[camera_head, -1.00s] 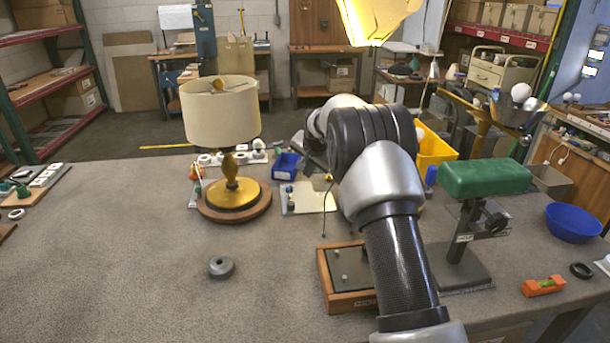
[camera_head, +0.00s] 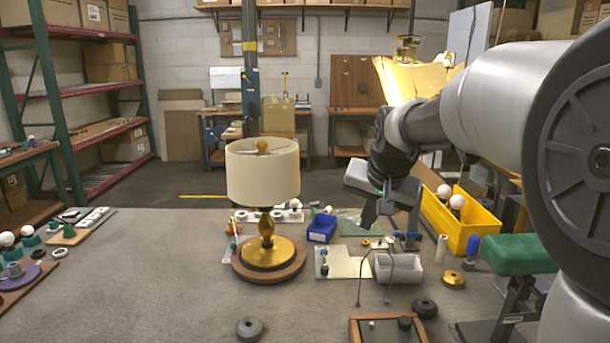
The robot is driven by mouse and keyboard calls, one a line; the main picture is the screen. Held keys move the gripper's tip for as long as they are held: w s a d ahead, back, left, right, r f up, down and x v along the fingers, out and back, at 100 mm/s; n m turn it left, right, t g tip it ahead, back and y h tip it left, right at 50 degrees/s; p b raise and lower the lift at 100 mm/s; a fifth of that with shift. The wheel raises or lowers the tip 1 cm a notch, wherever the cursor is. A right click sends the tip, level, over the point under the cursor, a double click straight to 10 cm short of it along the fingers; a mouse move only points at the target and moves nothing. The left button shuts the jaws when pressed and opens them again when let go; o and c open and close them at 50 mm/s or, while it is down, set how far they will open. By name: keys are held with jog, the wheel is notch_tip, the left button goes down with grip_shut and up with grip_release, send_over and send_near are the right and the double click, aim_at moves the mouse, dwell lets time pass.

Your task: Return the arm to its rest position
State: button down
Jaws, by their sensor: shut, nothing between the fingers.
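My gripper (camera_head: 372,208) is in the middle right of the head view, at the end of my arm, pointing down above the back part of the bench. It is shut and holds nothing. My arm comes in from the right edge and hides much of the right side. A lamp stands left of my gripper, apart from it. It has a cream shade (camera_head: 262,172), a gold stem (camera_head: 267,230) and a round wooden base (camera_head: 268,263), and stands upright on the grey bench (camera_head: 150,270).
A yellow bin (camera_head: 460,222) with white bulbs stands right of my gripper. A blue bin (camera_head: 321,228), a white tray (camera_head: 398,268) and a green-topped stand (camera_head: 518,254) are nearby. A grey disc (camera_head: 249,328) lies in front.

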jog(key=s+f+n, duration=0.3)
jog(key=s+n, duration=0.1)
jog(key=s, duration=2.4)
notch_tip(320, 180, up, 13)
jog(key=p, duration=1.3)
jog(key=shift+s+d+g, duration=0.15)
jog(key=shift+d+g, duration=0.15)
